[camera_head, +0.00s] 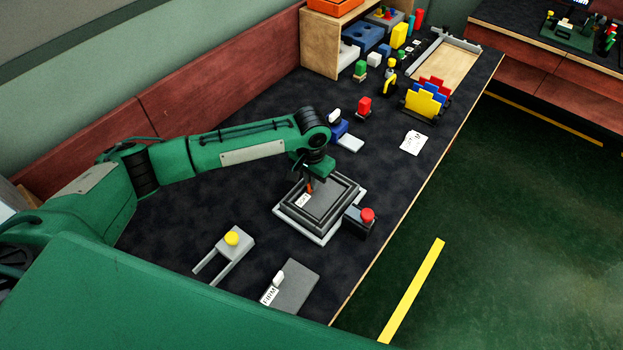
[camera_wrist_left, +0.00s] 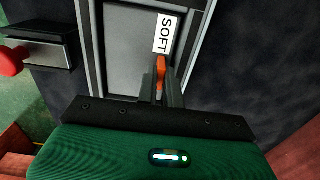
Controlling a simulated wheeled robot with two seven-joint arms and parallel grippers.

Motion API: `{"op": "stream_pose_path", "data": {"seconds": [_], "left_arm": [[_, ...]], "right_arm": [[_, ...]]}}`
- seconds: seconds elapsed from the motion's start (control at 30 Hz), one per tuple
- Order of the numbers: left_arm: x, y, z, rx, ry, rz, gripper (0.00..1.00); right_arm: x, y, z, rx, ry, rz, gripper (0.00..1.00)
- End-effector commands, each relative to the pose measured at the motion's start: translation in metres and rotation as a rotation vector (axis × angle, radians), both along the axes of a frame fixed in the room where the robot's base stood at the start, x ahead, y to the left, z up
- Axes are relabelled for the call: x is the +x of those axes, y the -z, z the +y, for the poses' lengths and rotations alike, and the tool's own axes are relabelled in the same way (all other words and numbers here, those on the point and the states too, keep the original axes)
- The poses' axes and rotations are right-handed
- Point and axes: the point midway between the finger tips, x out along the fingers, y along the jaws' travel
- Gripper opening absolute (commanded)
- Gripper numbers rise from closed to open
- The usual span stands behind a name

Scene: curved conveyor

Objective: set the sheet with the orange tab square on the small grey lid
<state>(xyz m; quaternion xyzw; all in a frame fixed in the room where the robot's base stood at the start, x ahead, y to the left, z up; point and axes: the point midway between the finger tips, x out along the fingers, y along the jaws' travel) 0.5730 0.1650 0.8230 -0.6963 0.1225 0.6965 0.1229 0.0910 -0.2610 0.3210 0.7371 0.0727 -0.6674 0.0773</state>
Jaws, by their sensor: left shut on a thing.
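The grey sheet with the orange tab (camera_wrist_left: 161,72) carries a white label reading SOFT; its grey face (camera_wrist_left: 130,50) shows in the left wrist view. My left gripper (camera_head: 309,187) is shut on the orange tab at the sheet's edge. The sheet is over a dark stepped, framed piece (camera_head: 330,222) on a light grey base (camera_head: 300,231). I cannot tell whether it touches what lies under it, and I cannot pick out the small grey lid for sure, as the sheet covers the middle. My right gripper is not in view.
A red button on a dark box (camera_head: 367,215) stands close beside the framed piece. A grey plate labelled FIRM (camera_head: 296,287) and a forked grey piece with a yellow ball (camera_head: 232,239) lie nearer. A blue block (camera_head: 340,129) and red block (camera_head: 364,106) stand beyond.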

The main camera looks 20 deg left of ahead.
Motion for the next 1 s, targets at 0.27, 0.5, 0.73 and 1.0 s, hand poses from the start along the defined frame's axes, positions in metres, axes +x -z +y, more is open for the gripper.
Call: {"op": "stream_pose_path", "data": {"seconds": [0.27, 0.5, 0.73, 1.0], "left_arm": [[0.0, 0.002, 0.0, 0.0, 0.0, 0.0, 0.29], [0.0, 0.002, 0.0, 0.0, 0.0, 0.0, 0.29], [0.001, -0.016, -0.001, -0.001, 0.002, -0.003, 0.29], [0.001, -0.075, -0.001, -0.002, 0.001, -0.003, 0.29]], "right_arm": [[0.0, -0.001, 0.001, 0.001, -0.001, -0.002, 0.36], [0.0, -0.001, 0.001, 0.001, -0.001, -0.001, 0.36], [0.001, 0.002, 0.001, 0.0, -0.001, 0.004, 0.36], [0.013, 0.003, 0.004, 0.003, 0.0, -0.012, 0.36]]}}
